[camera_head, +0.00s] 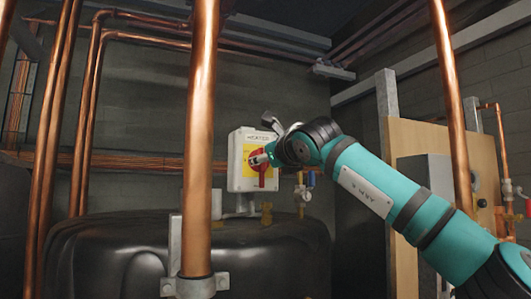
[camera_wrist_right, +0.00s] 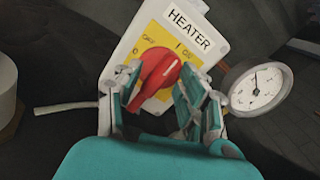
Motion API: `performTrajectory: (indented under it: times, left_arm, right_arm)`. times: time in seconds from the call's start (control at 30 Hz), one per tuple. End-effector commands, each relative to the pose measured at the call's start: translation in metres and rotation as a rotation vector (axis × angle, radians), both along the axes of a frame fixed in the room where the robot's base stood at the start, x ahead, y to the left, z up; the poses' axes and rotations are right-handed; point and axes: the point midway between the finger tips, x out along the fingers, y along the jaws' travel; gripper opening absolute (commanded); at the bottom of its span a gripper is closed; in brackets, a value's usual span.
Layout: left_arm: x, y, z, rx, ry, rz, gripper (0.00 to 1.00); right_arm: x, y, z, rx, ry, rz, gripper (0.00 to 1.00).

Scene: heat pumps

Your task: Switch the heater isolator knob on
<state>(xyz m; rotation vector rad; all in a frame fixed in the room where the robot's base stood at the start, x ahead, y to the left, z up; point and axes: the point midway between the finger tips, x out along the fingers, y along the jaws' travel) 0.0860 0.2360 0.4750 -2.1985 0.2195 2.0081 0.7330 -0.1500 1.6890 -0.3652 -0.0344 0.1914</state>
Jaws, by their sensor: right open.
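The heater isolator is a white box (camera_head: 235,150) with a yellow plate and a red knob (camera_head: 262,180). In the right wrist view the red knob (camera_wrist_right: 158,82) sits below the HEATER label (camera_wrist_right: 190,28). Its end with a pale line points up and right, toward the "I" mark; the "O" mark is to the left. My right gripper (camera_head: 268,156) is at the front of the box. In the wrist view its open fingers (camera_wrist_right: 163,88) stand either side of the knob; I cannot tell whether they touch it. My left gripper is out of view.
A thick copper pipe (camera_head: 202,120) stands in front, left of the box. A black tank (camera_head: 110,250) lies below it. Another copper pipe (camera_head: 452,110) stands right, near my right arm. A round gauge (camera_wrist_right: 257,87) is right of the box in the wrist view.

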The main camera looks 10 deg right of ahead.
Motion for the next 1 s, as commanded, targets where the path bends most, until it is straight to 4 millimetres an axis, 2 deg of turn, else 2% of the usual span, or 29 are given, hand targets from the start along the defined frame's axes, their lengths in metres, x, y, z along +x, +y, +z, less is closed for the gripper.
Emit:
performTrajectory:
  times: [0.17, 0.47, 0.77, 1.0]
  left_arm:
    - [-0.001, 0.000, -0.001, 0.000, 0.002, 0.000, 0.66]
    - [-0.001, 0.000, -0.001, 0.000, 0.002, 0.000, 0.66]
    - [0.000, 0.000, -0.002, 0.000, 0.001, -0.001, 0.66]
    - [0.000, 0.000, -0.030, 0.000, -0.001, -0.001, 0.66]
  right_arm:
    - [0.000, 0.000, 0.000, 0.000, 0.000, 0.000, 0.39]
    - [0.000, 0.001, -0.001, -0.001, 0.000, 0.001, 0.00]
    - [-0.001, 0.001, -0.001, 0.006, 0.001, 0.001, 0.00]
    - [-0.001, 0.000, -0.003, 0.237, 0.043, 0.001, 0.00]
